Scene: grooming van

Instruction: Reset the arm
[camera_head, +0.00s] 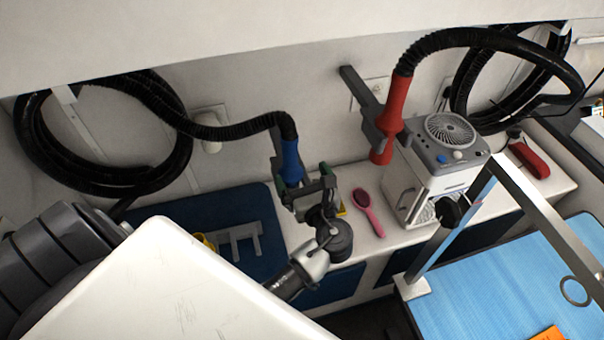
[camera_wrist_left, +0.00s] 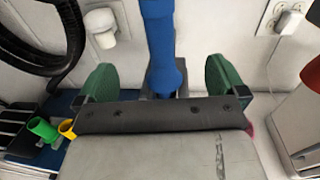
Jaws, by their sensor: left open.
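My left gripper (camera_head: 303,178) is near the back wall, above the counter. Its green finger pads are spread apart with nothing gripped. It also shows in the left wrist view (camera_wrist_left: 159,78). A blue hose nozzle (camera_head: 290,160) hangs at the wall on a black ribbed hose, right by the fingers. In the left wrist view the blue nozzle (camera_wrist_left: 163,45) stands upright between the two pads, with a gap on either side. Its lower end is partly hidden by the gripper body. My right gripper is not in view.
A pink brush (camera_head: 368,212) lies on the white counter, right of the gripper. Beyond it stand a white-grey machine (camera_head: 440,160) and a red nozzle (camera_head: 391,115) on a hose. A blue table (camera_head: 500,285) with a metal frame is at right. Coiled hose (camera_head: 35,150) hangs at left.

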